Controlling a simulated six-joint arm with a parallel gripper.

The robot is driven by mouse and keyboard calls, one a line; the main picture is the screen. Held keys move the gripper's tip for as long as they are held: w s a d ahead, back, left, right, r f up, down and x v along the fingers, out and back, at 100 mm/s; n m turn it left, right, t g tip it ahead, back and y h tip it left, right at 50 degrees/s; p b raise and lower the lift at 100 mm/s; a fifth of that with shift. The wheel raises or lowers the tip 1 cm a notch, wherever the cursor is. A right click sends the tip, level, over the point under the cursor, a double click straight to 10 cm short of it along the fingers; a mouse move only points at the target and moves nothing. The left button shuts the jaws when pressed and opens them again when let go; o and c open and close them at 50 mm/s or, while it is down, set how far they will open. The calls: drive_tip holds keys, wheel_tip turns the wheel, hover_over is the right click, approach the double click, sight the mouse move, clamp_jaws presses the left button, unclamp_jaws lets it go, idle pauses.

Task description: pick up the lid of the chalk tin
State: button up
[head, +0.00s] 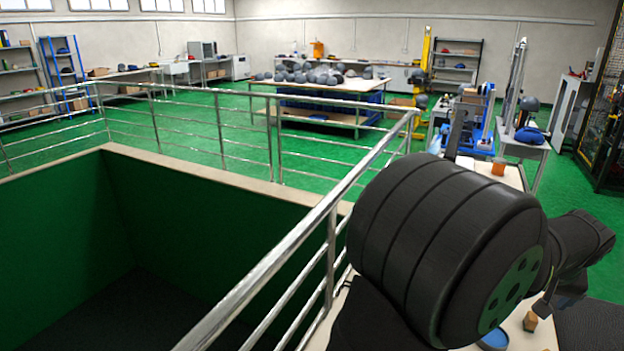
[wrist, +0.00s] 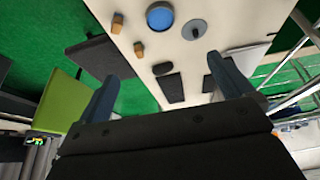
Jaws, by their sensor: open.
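A grey disc with a small knob in its middle, which looks like the lid (wrist: 194,30), lies flat on the pale table in the wrist view. Beside it, to its left, is a round blue tin (wrist: 160,16) with a dark rim; I cannot tell whether the blue is its inside. Part of the blue round thing also shows at the bottom of the head view (head: 494,341). My gripper (wrist: 162,73) is open, its two fingers wide apart with nothing held between them. The lid is apart from both fingers, beyond the right fingertip. In the head view, my arm hides most of the table.
Two small wooden blocks (wrist: 117,23) (wrist: 139,49) lie left of the tin. A dark oval piece (wrist: 162,69) and a dark slab (wrist: 170,88) lie nearer the gripper. A metal railing (head: 330,205) borders a pit beside the table.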

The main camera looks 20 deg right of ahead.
drive_tip(key=c, duration=1.1)
drive_tip(key=shift+o, duration=0.2)
drive_tip(key=w+d+f, duration=0.2)
drive_tip(key=w+f, duration=0.4)
drive_tip(key=w, duration=0.3)
drive_tip(key=w+d+f, duration=0.2)
drive_tip(key=w+f, duration=0.4)
drive_tip(key=w, duration=0.3)
drive_tip(key=x, duration=1.1)
drive_tip(key=shift+w+d+f, duration=0.15)
drive_tip(key=shift+w+a+x, duration=0.15)
drive_tip(key=shift+x, duration=1.5)
drive_tip(key=shift+w+a+x, duration=0.1)
drive_tip(key=shift+a+x, duration=0.05)
drive_tip(key=shift+x, duration=1.5)
